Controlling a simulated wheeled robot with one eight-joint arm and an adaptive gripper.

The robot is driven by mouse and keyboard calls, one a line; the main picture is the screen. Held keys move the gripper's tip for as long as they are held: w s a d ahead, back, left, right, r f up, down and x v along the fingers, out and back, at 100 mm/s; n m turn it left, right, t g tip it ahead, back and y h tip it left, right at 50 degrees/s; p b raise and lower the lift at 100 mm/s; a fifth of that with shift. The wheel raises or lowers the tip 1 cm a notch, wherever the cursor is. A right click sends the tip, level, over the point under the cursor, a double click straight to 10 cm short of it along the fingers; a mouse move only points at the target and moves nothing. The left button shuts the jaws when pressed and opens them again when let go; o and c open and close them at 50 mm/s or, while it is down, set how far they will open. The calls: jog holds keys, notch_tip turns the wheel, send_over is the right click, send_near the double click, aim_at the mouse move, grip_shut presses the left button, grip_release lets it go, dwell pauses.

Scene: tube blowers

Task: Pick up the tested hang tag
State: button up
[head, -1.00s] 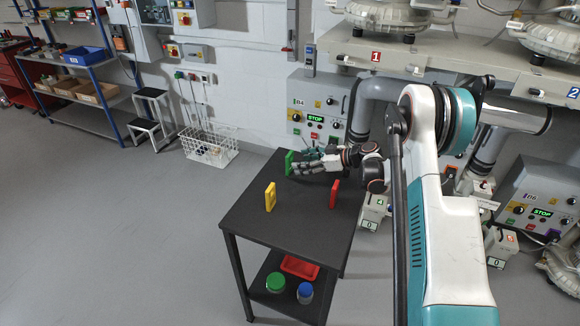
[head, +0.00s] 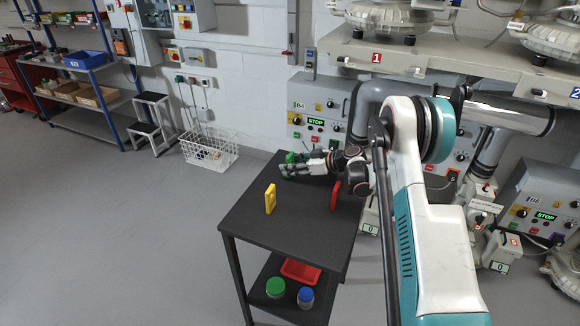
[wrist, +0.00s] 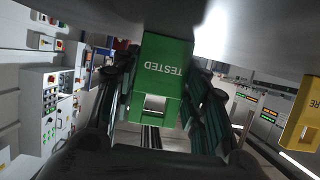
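The green tested hang tag (head: 291,157) is at the far left corner of the black table and is mostly hidden behind my gripper (head: 290,165) in the head view. In the wrist view the green tag (wrist: 162,72) faces the camera, its word TESTED upside down, with a square hole at its lower end. The dark fingers of my gripper (wrist: 163,85) stand on either side of it. They look open around it; whether either one touches it is unclear.
A yellow tag (head: 270,198) stands upright on the black table (head: 290,225), and a red tag (head: 335,195) stands to its right, partly behind my arm. The yellow tag also shows in the wrist view (wrist: 302,115). Jars and a red tray (head: 300,271) are on the lower shelf.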

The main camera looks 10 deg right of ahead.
jog(key=shift+c, duration=0.4)
notch_tip(320, 180, up, 20)
jog(key=p, duration=0.6)
jog(key=s+r+m+t+h, duration=0.2)
jog(key=s+m+h, duration=0.1)
jog(key=s, duration=0.8)
jog(key=s+r+m+t+h, duration=0.2)
jog(key=s+m+h, duration=0.2)
jog(key=s, duration=0.6)
jog(key=shift+s+r+t, duration=0.15)
jog(key=shift+s+t, duration=0.2)
jog(key=shift+t, duration=0.05)
